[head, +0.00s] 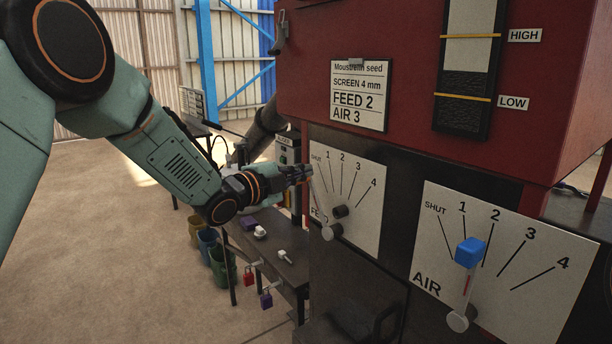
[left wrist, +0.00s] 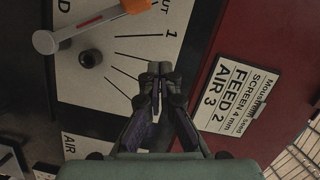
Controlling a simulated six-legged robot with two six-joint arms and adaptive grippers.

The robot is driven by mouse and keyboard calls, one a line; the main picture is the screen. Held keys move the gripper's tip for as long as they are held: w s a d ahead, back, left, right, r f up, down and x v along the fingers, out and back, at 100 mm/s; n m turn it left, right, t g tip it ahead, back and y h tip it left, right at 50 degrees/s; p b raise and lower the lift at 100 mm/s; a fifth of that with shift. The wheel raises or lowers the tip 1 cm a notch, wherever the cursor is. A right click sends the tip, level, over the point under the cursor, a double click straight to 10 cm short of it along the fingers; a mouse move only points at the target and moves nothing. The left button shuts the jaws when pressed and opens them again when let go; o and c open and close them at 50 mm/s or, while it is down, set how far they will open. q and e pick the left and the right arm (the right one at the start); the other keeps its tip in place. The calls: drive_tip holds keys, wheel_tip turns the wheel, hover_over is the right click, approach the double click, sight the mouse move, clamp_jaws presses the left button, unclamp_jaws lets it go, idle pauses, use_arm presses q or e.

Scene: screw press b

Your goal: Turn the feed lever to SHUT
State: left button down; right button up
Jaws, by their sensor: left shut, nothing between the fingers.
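The feed lever has a grey round pivot (head: 327,232) low on the white FEED dial plate (head: 365,190). In the left wrist view its arm (left wrist: 88,24) slants from the pivot to an orange knob (left wrist: 136,6) beside the letters "UT". The lever lies on the SHUT side of mark 1; the SHUT line itself is not visible there. My left gripper (head: 306,172) is shut and empty in front of the plate's left side, hiding the knob in the head view. In the wrist view its fingertips (left wrist: 160,68) are apart from the knob. My right gripper is not seen.
A black stub (head: 340,211) sticks out beside the feed lever. The AIR dial (head: 525,270) with its blue-knobbed lever (head: 470,252) is at right. A card (head: 359,95) reads FEED 2, AIR 3. A bench (head: 270,250) with padlocks stands behind at left; open floor lies left.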

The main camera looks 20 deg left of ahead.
use_arm(q)
drive_tip(key=a+b+v, duration=0.1)
drive_tip(key=v, duration=0.6)
drive_tip(key=shift+w+a, duration=0.2)
drive_tip(key=shift+a, duration=0.05)
drive_tip(key=shift+d, duration=0.1)
